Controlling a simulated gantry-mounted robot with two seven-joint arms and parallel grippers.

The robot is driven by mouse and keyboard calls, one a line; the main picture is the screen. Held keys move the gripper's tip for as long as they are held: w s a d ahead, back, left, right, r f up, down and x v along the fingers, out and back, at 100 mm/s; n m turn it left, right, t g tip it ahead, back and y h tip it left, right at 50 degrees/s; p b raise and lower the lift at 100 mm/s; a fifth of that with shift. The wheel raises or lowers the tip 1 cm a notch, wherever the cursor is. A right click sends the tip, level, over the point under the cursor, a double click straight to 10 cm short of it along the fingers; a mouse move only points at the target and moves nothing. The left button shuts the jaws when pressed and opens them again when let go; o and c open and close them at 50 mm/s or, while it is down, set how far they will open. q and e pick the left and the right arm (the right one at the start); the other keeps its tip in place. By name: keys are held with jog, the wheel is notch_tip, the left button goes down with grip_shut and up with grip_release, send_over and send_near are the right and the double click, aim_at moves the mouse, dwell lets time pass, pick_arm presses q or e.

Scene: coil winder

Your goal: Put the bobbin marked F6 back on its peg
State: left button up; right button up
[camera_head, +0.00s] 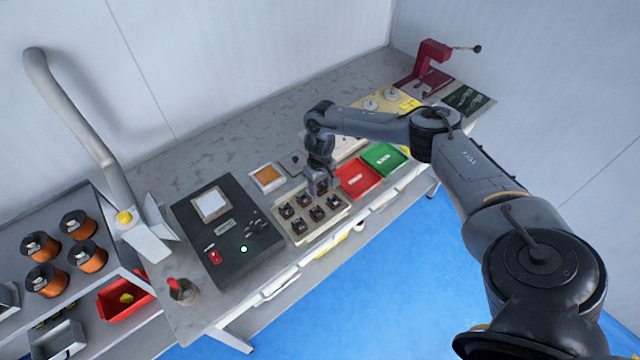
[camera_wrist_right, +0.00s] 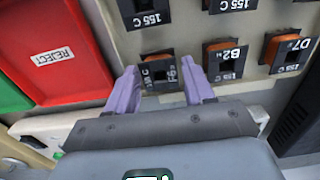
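The F6 bobbin (camera_wrist_right: 160,72), dark with a little orange winding and a white label, sits at the reject-tray end of its row in the right wrist view. It lines up with B2 (camera_wrist_right: 224,60) and D7 (camera_wrist_right: 287,50) on the pale holder (camera_head: 327,228). My right gripper (camera_wrist_right: 161,75) has its purple fingers on either side of F6, very close. Whether they press on it I cannot tell. In the head view the right gripper (camera_head: 319,185) is low over the holder's far right corner and hides F6. Its peg is hidden. My left gripper is not in view.
The red reject tray (camera_head: 358,178) and green tray (camera_head: 384,158) stand right beside the holder. A dark control box (camera_head: 228,230) is on its left. Several other bobbins stand close by in the holder. Orange wire spools (camera_head: 92,258) are at the far left.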

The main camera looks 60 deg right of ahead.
jog(key=shift+o, duration=1.2)
notch_tip(320, 180, up, 11)
jog(key=p, duration=0.2)
jog(key=shift+a, duration=0.1)
